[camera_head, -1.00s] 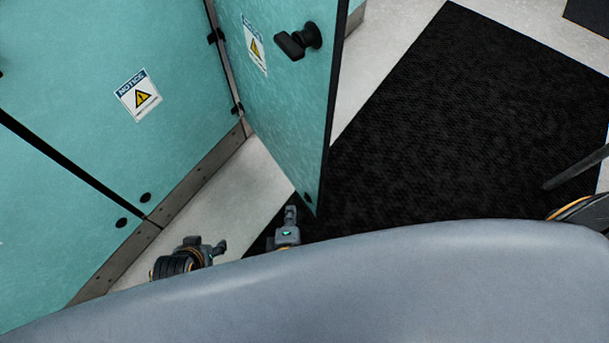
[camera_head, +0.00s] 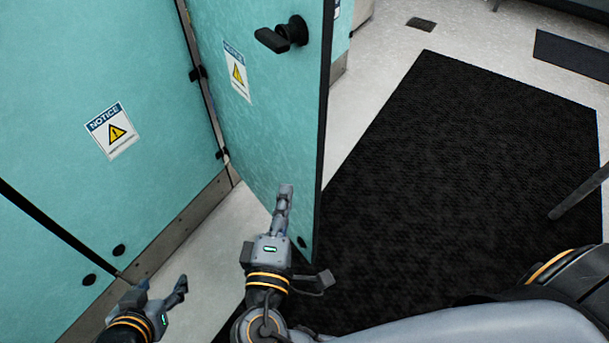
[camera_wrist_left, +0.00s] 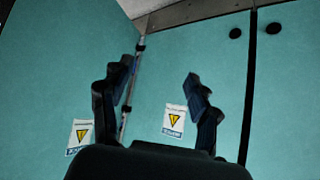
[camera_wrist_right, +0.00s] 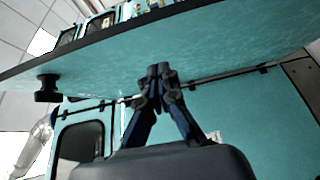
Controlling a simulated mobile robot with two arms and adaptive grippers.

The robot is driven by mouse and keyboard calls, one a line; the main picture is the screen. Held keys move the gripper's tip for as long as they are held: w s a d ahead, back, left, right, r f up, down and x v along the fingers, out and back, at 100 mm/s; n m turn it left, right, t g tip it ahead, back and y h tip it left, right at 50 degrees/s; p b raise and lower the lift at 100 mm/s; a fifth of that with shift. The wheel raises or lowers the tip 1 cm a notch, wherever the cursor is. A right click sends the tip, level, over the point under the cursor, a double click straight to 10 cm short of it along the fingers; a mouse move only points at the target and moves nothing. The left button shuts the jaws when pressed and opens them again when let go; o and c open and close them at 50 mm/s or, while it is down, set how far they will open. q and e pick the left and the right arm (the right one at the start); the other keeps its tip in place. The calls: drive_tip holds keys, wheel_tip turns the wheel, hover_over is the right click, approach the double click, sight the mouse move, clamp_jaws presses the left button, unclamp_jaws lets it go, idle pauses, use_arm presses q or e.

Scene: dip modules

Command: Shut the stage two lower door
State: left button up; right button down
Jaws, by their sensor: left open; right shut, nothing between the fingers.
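The open teal door (camera_head: 272,120) stands swung out from the teal cabinet, with a black handle (camera_head: 282,35) near its top and a notice sticker. It also shows in the right wrist view (camera_wrist_right: 200,50), above the fingers. My right gripper (camera_head: 285,192) is shut and empty in front of the door's face, near its lower part; I cannot tell whether it touches. My left gripper (camera_head: 165,288) is open and empty, lower left, in front of the cabinet's fixed panels. In the left wrist view its spread fingers (camera_wrist_left: 158,90) face teal panels with notice stickers.
A teal panel (camera_head: 60,90) with a notice sticker (camera_head: 115,130) adjoins the hinges at left. A black mat (camera_head: 460,180) covers the floor right of the door. Pale floor (camera_head: 215,235) shows between cabinet and door. A dark bar (camera_head: 580,190) juts in at right.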

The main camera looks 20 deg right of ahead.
sight(308, 158)
drive_tip(key=w+d, duration=0.1)
drive_tip(key=d, duration=0.1)
drive_tip(key=w+d, duration=0.2)
drive_tip(key=shift+w+d+b, duration=0.1)
drive_tip(key=shift+w+b, duration=0.2)
use_arm(q)
drive_tip(key=shift+w+d+r+t+h, duration=0.15)
drive_tip(key=shift+w+d+r+t, duration=0.15)
drive_tip(key=shift+w+r+t, duration=0.3)
drive_tip(key=shift+w+d+r+t+h, duration=0.15)
drive_tip(key=shift+w+d+r+t, duration=0.2)
drive_tip(key=shift+w+r, duration=0.35)
use_arm(e)
drive_tip(key=shift+w+d, duration=0.15)
drive_tip(key=shift+d, duration=0.3)
use_arm(q)
drive_tip(key=shift+a+f, duration=0.1)
drive_tip(key=shift+a, duration=0.05)
